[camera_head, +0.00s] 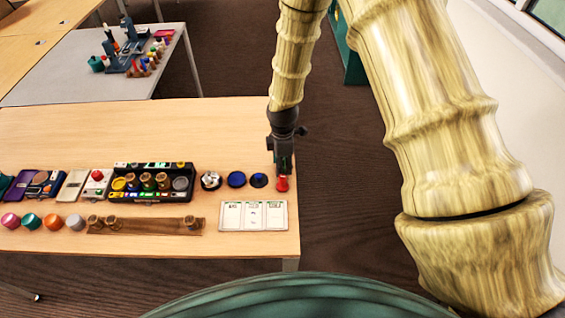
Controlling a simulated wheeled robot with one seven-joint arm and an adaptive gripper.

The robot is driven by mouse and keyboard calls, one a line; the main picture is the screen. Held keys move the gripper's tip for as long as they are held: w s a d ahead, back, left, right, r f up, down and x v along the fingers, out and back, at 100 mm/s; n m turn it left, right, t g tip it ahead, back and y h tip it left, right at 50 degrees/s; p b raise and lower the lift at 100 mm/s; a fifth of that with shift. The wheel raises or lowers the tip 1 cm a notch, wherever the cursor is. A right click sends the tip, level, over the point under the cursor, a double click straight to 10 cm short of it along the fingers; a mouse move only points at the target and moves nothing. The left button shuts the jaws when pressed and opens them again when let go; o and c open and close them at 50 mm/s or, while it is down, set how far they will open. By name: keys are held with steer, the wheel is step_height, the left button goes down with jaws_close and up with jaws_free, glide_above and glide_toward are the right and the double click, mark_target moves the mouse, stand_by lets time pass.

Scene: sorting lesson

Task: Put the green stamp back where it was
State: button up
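A black tray (150,198) holds several small stamps (147,181) with brownish bodies and greenish tops, beside a yellow disc and a grey disc. A green round piece (31,221) stands in the front row at left. I cannot tell for sure which piece is the green stamp.
Blue pads (236,179) and a white three-column card (253,216) lie near my gripper. A brown strip (150,227) bears several wooden pieces. A white box with a red button (97,182) stands left of the tray. The table's back half (130,130) is clear.

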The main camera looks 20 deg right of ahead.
steer(key=shift+r, duration=0.1)
step_height(320, 180, up, 12)
steer(key=b, duration=0.2)
stand_by(0.8)
